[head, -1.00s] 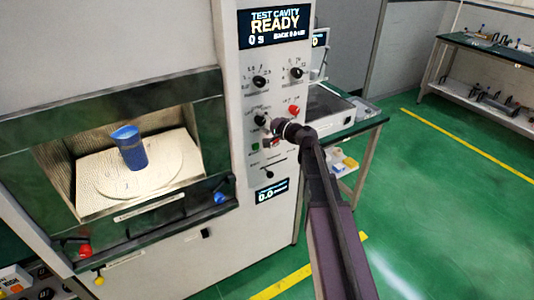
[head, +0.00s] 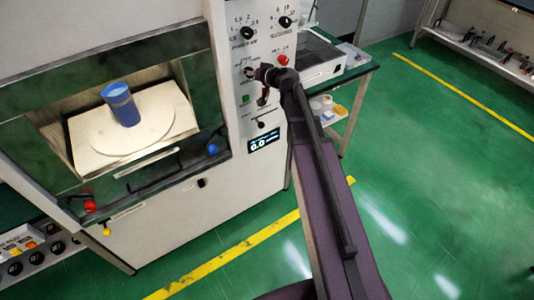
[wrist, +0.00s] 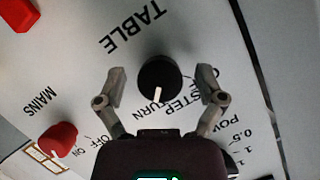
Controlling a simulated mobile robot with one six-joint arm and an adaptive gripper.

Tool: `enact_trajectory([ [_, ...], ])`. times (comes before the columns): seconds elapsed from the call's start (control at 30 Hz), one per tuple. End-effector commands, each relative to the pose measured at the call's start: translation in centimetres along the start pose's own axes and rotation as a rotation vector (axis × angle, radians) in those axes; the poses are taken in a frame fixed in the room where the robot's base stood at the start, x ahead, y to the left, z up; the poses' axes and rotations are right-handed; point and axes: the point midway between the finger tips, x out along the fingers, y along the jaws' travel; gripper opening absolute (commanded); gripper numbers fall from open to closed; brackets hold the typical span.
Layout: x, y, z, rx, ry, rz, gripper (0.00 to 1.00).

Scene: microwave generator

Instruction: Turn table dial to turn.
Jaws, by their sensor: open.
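The table dial (wrist: 158,78) is a round black knob with a white pointer mark, under the word TABLE on the pale panel. In the wrist view its mark points down the picture, near the printed words TURN and STEP. My gripper (wrist: 160,84) is open, with one finger on each side of the dial. A gap shows between the fingers and the knob, so it is not gripped. In the head view my gripper (head: 257,73) is at the control panel, and the dial is mostly hidden by it.
A red MAINS knob (wrist: 58,141) sits beside the left finger, and a red part (wrist: 18,14) is at the upper left. Another black knob (head: 247,34) is above my gripper. A blue cup (head: 121,104) stands on the turntable (head: 155,128) in the open cavity.

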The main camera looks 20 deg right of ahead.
Motion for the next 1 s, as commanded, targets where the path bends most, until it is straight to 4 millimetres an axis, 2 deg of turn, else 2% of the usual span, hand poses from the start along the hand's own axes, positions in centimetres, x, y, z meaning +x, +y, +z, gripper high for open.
enact_trajectory([
  [0.4,-0.1,-0.1,0.0,-0.399,0.000,0.164,0.88],
  [0.73,-0.1,-0.1,0.0,-0.630,-0.001,0.260,0.88],
  [1.0,-3.3,-1.0,0.1,-0.635,-0.001,0.264,0.88],
])
